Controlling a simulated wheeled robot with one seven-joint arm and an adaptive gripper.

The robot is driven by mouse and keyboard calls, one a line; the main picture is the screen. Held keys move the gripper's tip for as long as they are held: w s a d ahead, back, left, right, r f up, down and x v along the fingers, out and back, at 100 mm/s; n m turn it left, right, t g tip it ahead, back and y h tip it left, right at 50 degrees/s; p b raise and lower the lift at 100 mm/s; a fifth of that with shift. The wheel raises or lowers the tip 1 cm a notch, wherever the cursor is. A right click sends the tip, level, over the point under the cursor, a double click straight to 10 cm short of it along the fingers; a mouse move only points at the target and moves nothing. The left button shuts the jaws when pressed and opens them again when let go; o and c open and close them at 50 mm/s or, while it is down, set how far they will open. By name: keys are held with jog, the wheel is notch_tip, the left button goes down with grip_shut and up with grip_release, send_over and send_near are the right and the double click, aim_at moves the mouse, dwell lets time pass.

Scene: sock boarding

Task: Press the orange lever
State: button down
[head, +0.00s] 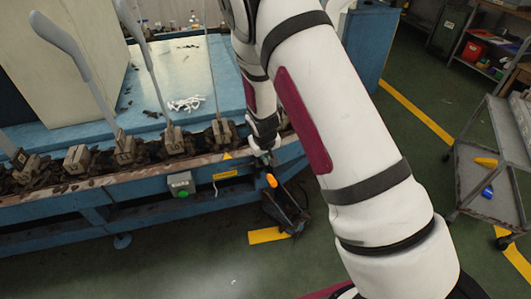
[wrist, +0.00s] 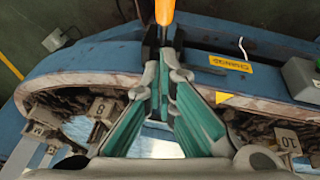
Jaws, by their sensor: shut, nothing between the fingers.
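The orange lever (head: 271,181) stands at the front edge of the blue machine, on a dark bracket. In the wrist view the lever (wrist: 164,12) shows at the top centre, just beyond the fingertips, with its upper end cut off by the frame. My gripper (head: 264,158) is shut and empty, pointing down just above the lever in the head view. In the wrist view its green-padded fingers (wrist: 168,55) meet in front of the lever's dark base. I cannot tell whether the tips touch it.
The blue machine (head: 75,215) carries a row of numbered clamps (head: 125,148) and upright pale boards (head: 62,45). A green button box (head: 181,184) sits on its front, left of the lever. A grey trolley (head: 490,180) stands at right.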

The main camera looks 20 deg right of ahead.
aim_at(270, 176)
jog(key=x, duration=0.3)
jog(key=shift+w+d+f+b, duration=0.1)
jog(key=shift+f+b, duration=0.2)
jog(key=shift+f, duration=0.05)
jog(key=shift+s+d+f, duration=0.2)
jog(key=shift+s+f, duration=0.45)
jog(key=shift+f, duration=0.3)
jog(key=shift+s+d+f, duration=0.15)
jog(key=shift+s+f, duration=0.1)
jog(key=shift+f, duration=0.25)
jog(key=shift+f+b, duration=0.15)
jog(key=shift+b, duration=0.35)
